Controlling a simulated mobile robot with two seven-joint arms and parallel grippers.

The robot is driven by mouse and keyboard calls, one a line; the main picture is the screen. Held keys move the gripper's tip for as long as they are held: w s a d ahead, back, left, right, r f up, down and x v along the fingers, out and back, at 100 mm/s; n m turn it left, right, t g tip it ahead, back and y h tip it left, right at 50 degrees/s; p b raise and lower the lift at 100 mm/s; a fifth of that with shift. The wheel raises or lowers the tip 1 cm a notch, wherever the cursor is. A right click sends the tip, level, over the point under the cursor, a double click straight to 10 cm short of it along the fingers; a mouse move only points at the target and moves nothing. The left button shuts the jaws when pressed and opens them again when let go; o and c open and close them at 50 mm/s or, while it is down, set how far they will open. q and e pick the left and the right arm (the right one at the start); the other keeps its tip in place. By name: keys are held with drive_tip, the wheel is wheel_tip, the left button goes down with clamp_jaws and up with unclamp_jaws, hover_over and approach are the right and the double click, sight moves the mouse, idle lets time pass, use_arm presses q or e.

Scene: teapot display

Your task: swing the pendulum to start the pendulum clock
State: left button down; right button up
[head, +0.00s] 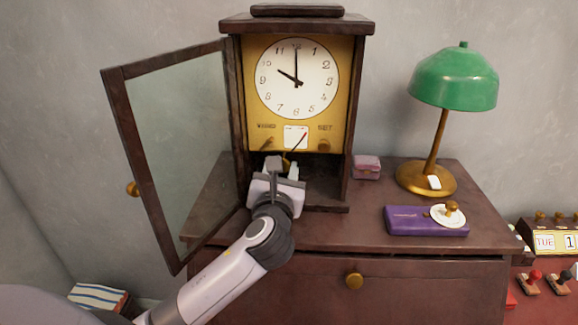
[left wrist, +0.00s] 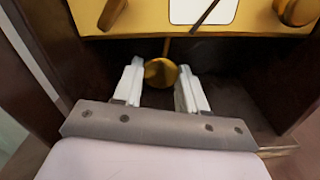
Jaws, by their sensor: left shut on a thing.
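The pendulum clock (head: 341,110) stands on a dark wooden cabinet, with its glass door (head: 180,120) swung open to the left. Its white dial (head: 297,78) reads about ten o'clock. My left gripper (head: 283,168) reaches into the lower compartment under the gold front panel. In the left wrist view the round gold pendulum bob (left wrist: 161,72) sits between the white fingers of the left gripper (left wrist: 160,84), which are shut on it. Its thin rod rises behind the panel edge. In the head view the bob is mostly hidden by the gripper. My right gripper is out of view.
The cabinet top (head: 380,230) holds a small pink box (head: 366,167), a green lamp (head: 455,80) and a purple case (head: 410,220) with a white disc and gold knob. The open door stands close beside my left arm. The compartment's side walls flank the gripper.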

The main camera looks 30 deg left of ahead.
use_arm(q)
drive_tip(key=shift+a, duration=0.1)
drive_tip(key=c, duration=0.7)
unclamp_jaws()
drive_tip(key=shift+o, duration=0.2)
drive_tip(key=shift+s, duration=0.1)
